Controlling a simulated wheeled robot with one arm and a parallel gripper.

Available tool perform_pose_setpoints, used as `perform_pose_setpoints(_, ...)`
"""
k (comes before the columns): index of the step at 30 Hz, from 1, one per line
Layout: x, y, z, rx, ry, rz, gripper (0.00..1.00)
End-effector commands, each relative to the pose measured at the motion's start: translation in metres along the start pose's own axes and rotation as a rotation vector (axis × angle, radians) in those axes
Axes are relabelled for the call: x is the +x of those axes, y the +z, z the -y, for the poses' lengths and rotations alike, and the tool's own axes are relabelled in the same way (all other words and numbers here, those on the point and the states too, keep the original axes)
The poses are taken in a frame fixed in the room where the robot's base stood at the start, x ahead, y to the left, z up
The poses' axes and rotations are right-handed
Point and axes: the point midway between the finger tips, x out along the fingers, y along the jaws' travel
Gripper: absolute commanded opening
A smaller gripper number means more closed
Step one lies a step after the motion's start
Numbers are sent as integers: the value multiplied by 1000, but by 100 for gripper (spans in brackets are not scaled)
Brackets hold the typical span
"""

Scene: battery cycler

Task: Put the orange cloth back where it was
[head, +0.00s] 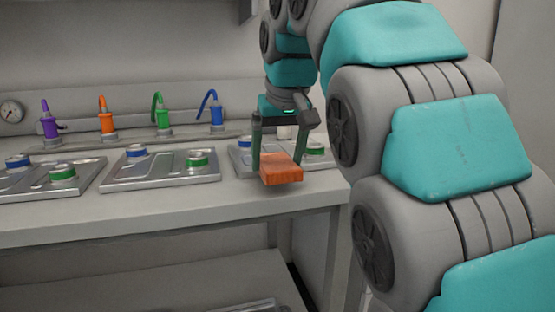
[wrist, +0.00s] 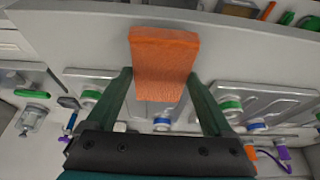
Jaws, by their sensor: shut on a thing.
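The orange cloth (head: 281,169) looks like a folded, block-shaped pad. My gripper (head: 279,155) points down and is shut on it, with one finger at each side. The cloth hangs by the front edge of the grey bench (head: 170,207), in front of the right-hand tray; its exact height over the bench is hard to tell. In the wrist view the cloth (wrist: 164,62) sits between the two fingertips (wrist: 160,76) and sticks out beyond them. No mark of the cloth's former place is visible.
Metal trays (head: 160,171) with blue and green ringed parts line the bench. Purple (head: 48,127), orange (head: 106,121), green (head: 162,117) and blue (head: 216,113) connectors stand behind them. A lower shelf (head: 150,275) lies under the bench. The bench's front strip is clear.

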Motion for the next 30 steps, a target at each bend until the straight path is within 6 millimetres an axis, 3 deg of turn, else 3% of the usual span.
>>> perform_pose_setpoints(16, 9, 4, 0, -1, 0, 3, 24)
perform_pose_setpoints(17, 9, 4, 0, -1, 0, 3, 87)
perform_pose_setpoints(21, 8, 3, 0, -1, 0, 2, 100)
perform_pose_setpoints(30, 6, 2, 0, 0, 0, 1, 100)
